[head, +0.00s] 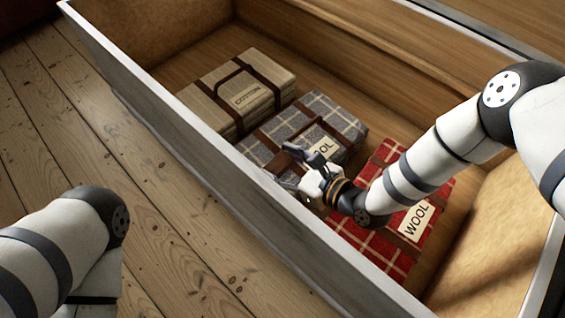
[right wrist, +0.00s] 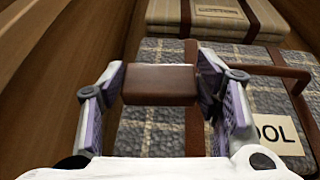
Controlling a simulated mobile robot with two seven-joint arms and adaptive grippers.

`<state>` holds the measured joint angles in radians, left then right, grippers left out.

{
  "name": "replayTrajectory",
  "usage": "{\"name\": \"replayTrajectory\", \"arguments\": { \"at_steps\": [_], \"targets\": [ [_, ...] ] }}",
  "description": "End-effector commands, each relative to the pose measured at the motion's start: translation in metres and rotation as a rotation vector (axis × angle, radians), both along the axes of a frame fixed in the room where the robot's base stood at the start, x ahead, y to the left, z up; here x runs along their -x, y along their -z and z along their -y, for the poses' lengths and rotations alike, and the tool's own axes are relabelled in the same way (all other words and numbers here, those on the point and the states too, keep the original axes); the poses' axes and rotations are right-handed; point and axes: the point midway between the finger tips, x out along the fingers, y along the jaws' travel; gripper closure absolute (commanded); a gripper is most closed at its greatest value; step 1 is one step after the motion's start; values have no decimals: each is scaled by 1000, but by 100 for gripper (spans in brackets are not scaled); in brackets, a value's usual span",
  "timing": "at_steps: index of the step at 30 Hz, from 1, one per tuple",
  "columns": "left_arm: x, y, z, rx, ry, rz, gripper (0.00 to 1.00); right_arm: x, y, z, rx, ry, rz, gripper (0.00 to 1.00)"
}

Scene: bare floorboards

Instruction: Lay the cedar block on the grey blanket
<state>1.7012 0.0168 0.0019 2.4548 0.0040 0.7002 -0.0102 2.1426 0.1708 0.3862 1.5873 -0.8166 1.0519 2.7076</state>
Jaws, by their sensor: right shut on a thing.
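The brown cedar block (right wrist: 160,85) is between the two fingers of my right gripper (right wrist: 163,80), which is shut on it. In the head view my right gripper (head: 291,160) is inside the drawer, over the near-left part of the grey blanket. The grey plaid blanket (head: 345,127) is folded, strapped with brown bands and labelled WOOL; it also shows in the right wrist view (right wrist: 160,55). The block is over the blanket; I cannot tell whether it touches it. My left gripper is out of view.
The wooden drawer (head: 190,125) has a raised grey-edged front wall beside the gripper. A beige COTTON blanket (head: 275,78) lies behind the grey one, and a red plaid WOOL blanket (head: 385,262) lies in front. Bare floorboards (head: 75,125) are at left.

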Motion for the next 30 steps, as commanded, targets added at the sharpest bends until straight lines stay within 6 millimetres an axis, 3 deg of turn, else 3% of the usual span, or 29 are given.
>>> {"name": "replayTrajectory", "arguments": {
  "at_steps": [6, 20, 21, 23, 30],
  "targets": [
    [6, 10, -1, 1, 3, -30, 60, 0, 37, 0, 0, -1, -1, 62],
    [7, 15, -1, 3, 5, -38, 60, 0, 44, 0, 0, 1, -1, 62],
    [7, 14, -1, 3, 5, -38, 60, 0, 43, 0, 1, 1, -2, 38],
    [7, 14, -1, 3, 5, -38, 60, 0, 43, 0, 2, 1, -3, 24],
    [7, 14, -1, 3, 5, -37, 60, 1, 44, 2, 5, 3, -8, 22]
  ]
}}
